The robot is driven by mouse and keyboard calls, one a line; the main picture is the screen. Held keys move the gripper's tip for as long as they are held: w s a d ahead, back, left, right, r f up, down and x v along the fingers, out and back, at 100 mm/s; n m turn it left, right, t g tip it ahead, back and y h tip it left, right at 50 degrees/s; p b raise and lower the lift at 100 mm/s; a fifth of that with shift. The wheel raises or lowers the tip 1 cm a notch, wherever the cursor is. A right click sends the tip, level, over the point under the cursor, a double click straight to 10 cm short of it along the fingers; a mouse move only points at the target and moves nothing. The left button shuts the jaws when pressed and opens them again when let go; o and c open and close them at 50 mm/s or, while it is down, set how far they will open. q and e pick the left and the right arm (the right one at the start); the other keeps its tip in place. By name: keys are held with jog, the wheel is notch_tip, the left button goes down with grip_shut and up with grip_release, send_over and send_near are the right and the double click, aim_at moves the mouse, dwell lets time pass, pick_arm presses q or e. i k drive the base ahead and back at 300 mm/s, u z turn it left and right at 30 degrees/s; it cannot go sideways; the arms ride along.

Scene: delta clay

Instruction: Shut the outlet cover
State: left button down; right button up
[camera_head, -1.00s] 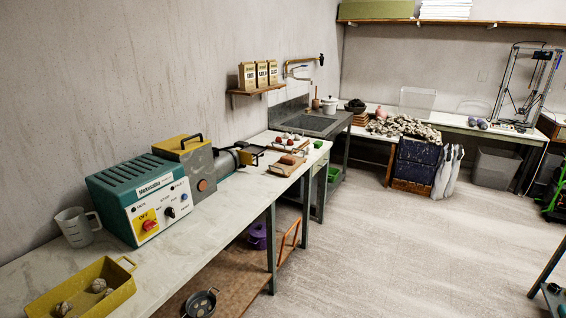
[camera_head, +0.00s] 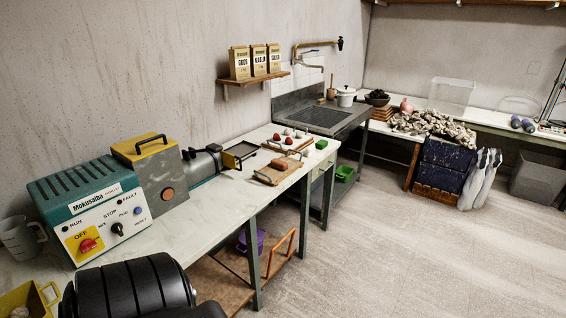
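The teal machine (camera_head: 95,205) stands on the long bench at the left, with a knob panel on its front. Beside it is a grey housing with a yellow top (camera_head: 150,172). A grey barrel (camera_head: 203,163) runs from the housing to the right. At the barrel's far end is a dark, yellow-edged part (camera_head: 240,154), which looks like the outlet and its cover. It is too small to tell how far the cover stands open. A black ribbed part of my own arm is at the bottom left. Neither gripper shows.
Wooden boards with reddish and pale lumps (camera_head: 280,168) lie on the bench right of the outlet. A grey jug (camera_head: 20,238) and a yellow tray (camera_head: 30,300) are at the near left. A sink (camera_head: 322,117) stands beyond.

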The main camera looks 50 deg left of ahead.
aim_at(229, 160)
jog(key=u, duration=0.1)
jog(key=i, duration=1)
jog(key=u, duration=1)
jog(key=i, duration=0.7)
jog(key=u, duration=0.55)
